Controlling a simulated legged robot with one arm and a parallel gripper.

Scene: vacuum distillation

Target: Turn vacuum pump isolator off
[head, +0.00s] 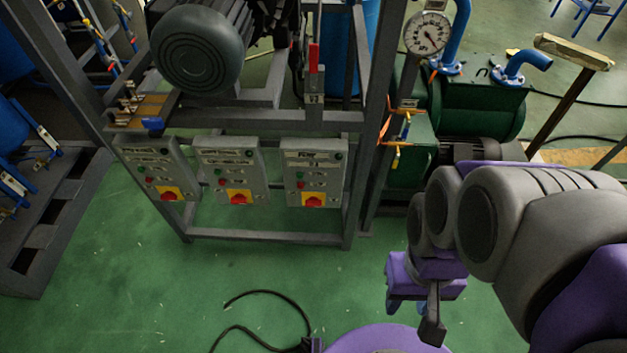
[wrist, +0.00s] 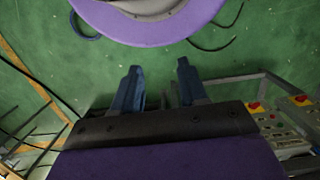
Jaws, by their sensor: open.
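Three grey control boxes hang side by side on a dark metal frame: left (head: 157,163), middle (head: 229,165) and right (head: 315,165). Each has a red rotary isolator knob on a yellow plate at its bottom: left knob (head: 169,195), middle knob (head: 238,198) and right knob (head: 313,201). The labels are too small to read, so I cannot tell which serves the vacuum pump. My gripper (head: 412,308) is open and empty, low to the right of the boxes and apart from them. In the wrist view my open fingers (wrist: 158,68) point at bare floor; two knobs show at the right edge (wrist: 255,106).
The frame's upright and lower bar (head: 265,234) surround the boxes. A red-handled lever (head: 314,58) stands above them. A green pump unit (head: 480,108) and a gauge (head: 428,33) are behind my arm. A black cable (head: 262,294) lies on otherwise clear green floor.

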